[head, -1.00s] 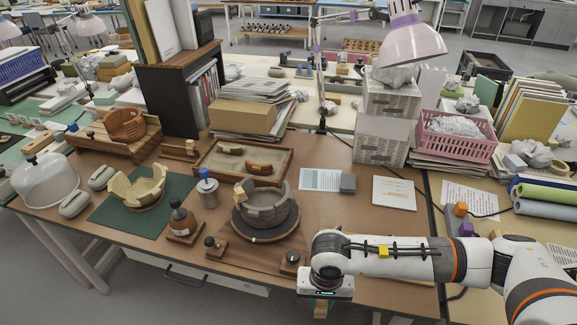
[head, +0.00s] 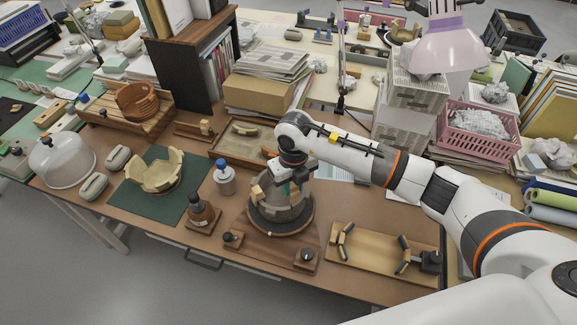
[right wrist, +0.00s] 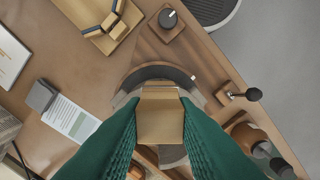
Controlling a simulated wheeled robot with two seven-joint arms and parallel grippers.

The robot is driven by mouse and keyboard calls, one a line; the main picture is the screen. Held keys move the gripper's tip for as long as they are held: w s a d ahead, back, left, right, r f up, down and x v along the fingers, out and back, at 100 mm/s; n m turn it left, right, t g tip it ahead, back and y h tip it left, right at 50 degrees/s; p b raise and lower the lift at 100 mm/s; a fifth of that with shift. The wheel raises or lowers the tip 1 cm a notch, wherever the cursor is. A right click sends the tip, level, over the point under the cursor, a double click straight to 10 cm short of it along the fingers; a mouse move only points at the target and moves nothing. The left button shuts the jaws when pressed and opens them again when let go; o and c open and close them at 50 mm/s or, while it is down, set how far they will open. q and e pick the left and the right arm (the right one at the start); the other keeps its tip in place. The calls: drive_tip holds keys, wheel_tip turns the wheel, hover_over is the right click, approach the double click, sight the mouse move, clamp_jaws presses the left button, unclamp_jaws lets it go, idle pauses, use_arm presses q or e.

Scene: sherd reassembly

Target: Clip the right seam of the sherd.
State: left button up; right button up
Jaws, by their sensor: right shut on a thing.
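The grey bowl (head: 279,212) stands on the round dark turntable (head: 271,229) in the middle of the table. My right gripper (head: 293,188) is above the bowl's rim, pointing down. In the right wrist view, its green fingers (right wrist: 160,120) are shut on a tan wooden clip (right wrist: 159,112), directly over the bowl. Another tan clip (head: 257,192) shows at the left of the bowl's rim. The right seam is hidden by the gripper and held clip; I cannot tell whether the clip touches the rim. My left gripper is out of view.
A wooden tray (head: 375,262) with dark-tipped clips lies to the right. A brown bottle (head: 203,212) and a blue-capped jar (head: 224,180) stand left of the turntable. A sand tray (head: 229,152) lies behind, and a cream bowl (head: 156,174) on a green mat further left.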

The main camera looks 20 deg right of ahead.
drive_tip(key=shift+w+a+r+m, duration=0.15)
drive_tip(key=shift+w+m, duration=0.1)
drive_tip(key=shift+m, duration=0.15)
drive_tip(key=shift+s+f, duration=0.1)
drive_tip(key=shift+f, duration=0.15)
drive_tip(key=shift+f+b, duration=0.6)
drive_tip(key=shift+b, duration=0.05)
drive_tip(key=shift+f+b, duration=0.75)
drive_tip(key=shift+f, duration=0.55)
drive_tip(key=shift+b, duration=0.45)
drive_tip(key=shift+f+b, duration=0.35)
drive_tip(key=shift+f, duration=0.05)
